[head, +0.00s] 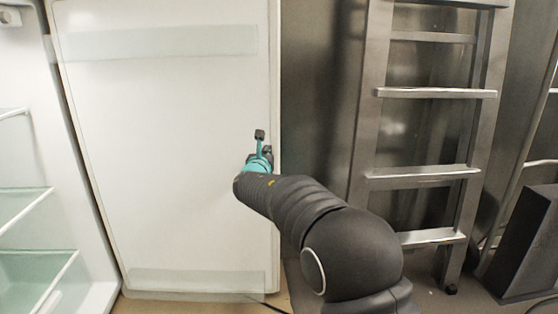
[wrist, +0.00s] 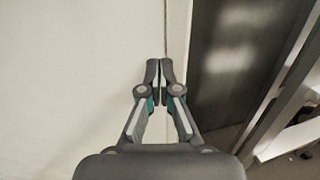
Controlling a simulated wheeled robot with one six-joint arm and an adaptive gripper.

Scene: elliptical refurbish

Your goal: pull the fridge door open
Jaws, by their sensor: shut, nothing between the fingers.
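The fridge door (head: 165,150) stands open in the head view, its white inner face turned toward me and its hinge side next to the fridge interior (head: 22,160) at the left. My gripper (head: 262,150) is in front of the inner face, close to the door's right edge. In the wrist view the fingertips of my gripper (wrist: 159,72) are together and empty, beside the edge of the pale door (wrist: 75,60). I cannot tell whether they touch the door. The door's outer side and handle are hidden.
A metal ladder (head: 420,93) leans against the dark wall to the right of the door. A black box-like object (head: 525,245) stands at the far right. Glass shelves (head: 25,203) show inside the fridge. A thin cable lies on the floor below the door.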

